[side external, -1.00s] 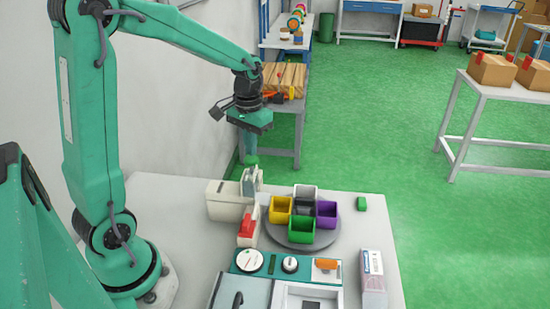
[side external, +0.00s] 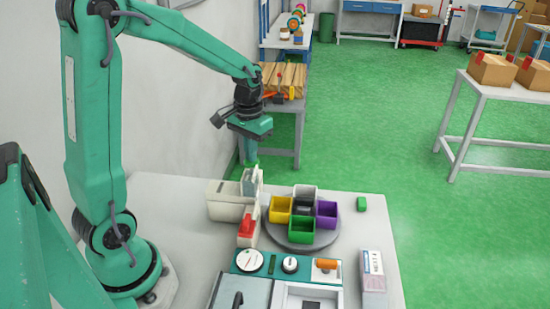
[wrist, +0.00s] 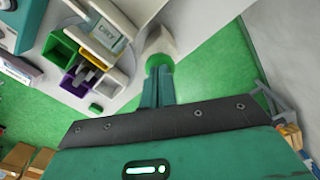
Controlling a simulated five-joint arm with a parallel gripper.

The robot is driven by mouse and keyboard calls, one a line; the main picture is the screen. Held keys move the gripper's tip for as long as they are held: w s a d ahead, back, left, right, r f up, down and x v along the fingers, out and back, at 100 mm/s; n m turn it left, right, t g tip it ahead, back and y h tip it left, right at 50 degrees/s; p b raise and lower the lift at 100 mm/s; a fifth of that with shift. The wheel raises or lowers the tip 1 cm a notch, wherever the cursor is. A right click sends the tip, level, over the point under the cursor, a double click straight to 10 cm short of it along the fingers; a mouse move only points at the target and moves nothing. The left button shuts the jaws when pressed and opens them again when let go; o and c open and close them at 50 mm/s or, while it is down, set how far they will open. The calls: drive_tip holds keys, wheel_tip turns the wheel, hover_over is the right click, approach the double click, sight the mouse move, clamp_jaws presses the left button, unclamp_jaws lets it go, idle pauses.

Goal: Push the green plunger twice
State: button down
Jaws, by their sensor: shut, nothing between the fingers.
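In the wrist view the green plunger (wrist: 160,62) is a round green cap in front of a cream-white housing (wrist: 160,40). My gripper (wrist: 159,70) is shut and empty, its fingertips over the lower part of the cap. I cannot tell whether they touch it. In the side view my gripper (side external: 250,162) points down behind the cream dispenser (side external: 225,201) with its upright grey plate. There I cannot pick the plunger out clearly from the fingertips and the green floor.
A round turntable (side external: 274,237) carries yellow (side external: 280,209), green (side external: 301,230) and purple (side external: 326,214) bins. A small green block (side external: 361,204) lies at the table's back right. A teal control panel (side external: 270,264) is in front, with a labelled pink pack (side external: 373,284) to its right.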

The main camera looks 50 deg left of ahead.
drive_tip(key=shift+f, duration=1.05)
drive_tip(key=shift+r, duration=2.1)
drive_tip(key=shift+r, duration=2.55)
